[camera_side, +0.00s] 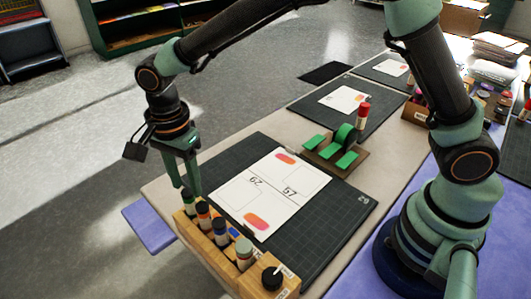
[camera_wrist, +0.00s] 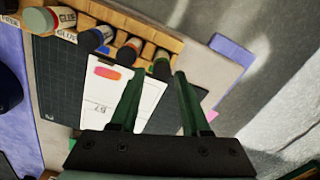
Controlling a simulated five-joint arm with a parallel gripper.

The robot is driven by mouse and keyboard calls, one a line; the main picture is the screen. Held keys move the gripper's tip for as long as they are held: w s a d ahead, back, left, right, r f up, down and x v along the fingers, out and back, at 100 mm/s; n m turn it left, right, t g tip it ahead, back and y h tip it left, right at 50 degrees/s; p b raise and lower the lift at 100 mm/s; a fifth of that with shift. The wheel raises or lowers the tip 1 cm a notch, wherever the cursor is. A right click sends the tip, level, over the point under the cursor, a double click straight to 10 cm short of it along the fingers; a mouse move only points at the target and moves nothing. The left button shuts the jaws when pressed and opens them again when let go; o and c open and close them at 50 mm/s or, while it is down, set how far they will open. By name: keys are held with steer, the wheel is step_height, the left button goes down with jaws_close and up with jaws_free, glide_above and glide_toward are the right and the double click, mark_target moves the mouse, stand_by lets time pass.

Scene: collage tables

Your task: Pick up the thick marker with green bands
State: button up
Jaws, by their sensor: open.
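A thick marker with a dark cap and green bands (camera_side: 189,203) stands in the end slot of the wooden rack (camera_side: 215,256), at its far left end. In the wrist view this marker (camera_wrist: 161,66) shows between and just beyond my fingertips. My gripper (camera_side: 190,190) points down above that end of the rack, open and empty. In the wrist view its two green fingers (camera_wrist: 159,75) are spread apart. The marker's lower part is hidden in the rack.
Several other markers and glue sticks (camera_side: 244,253) fill the rack beside it. A white card (camera_side: 270,190) lies on the dark cutting mat (camera_side: 330,215). A wooden block with green pieces (camera_side: 337,155) and a red-capped glue stick (camera_side: 362,115) are farther back.

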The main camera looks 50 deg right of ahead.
mark_target(190, 202)
steer(key=shift+w+f, duration=0.1)
steer(key=shift+f, duration=3.1)
jaws_close()
